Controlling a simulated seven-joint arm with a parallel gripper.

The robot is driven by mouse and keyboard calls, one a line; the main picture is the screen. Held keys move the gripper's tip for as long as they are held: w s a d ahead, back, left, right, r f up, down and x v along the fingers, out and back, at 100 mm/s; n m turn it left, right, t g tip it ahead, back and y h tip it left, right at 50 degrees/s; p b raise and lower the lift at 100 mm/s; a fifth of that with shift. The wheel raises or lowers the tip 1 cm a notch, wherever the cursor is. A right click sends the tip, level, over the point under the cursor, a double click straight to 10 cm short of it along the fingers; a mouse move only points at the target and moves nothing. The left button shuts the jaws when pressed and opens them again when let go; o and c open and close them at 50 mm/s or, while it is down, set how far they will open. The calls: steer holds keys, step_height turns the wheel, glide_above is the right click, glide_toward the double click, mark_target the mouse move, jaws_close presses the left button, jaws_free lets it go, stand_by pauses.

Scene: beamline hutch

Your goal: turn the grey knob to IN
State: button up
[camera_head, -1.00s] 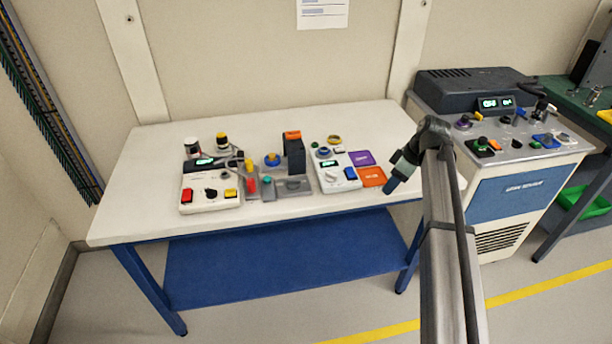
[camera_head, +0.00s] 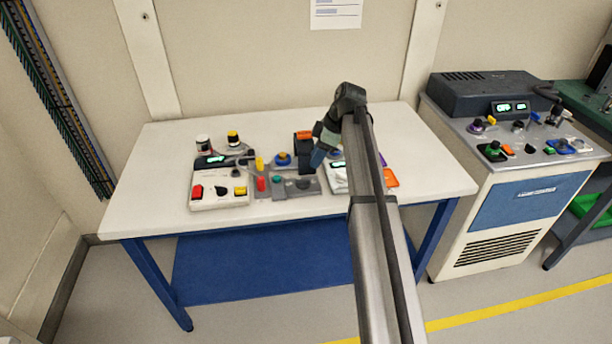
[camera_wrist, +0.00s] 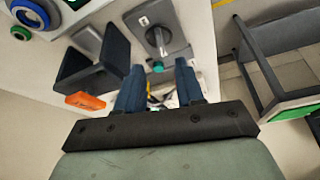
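A grey box (camera_head: 279,188) stands on the white bench, and it shows in the wrist view at the top middle (camera_wrist: 176,50). On it in the wrist view is a round dark grey knob (camera_wrist: 158,38) with a bar grip and a small white label beside it, too small to read. In the head view the grey knob (camera_head: 303,184) is small and its setting cannot be told.
The dark upright block with an orange top (camera_head: 304,142) stands close behind the grey box; its orange part also shows in the wrist view (camera_wrist: 86,101). A white control box (camera_head: 219,200) is to the left. My arm partly hides another white panel (camera_head: 338,186). The bench's left side is clear.

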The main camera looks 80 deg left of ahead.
mark_target(304, 179)
steer(key=x, duration=0.9)
steer(key=shift+r, duration=0.1)
jaws_close()
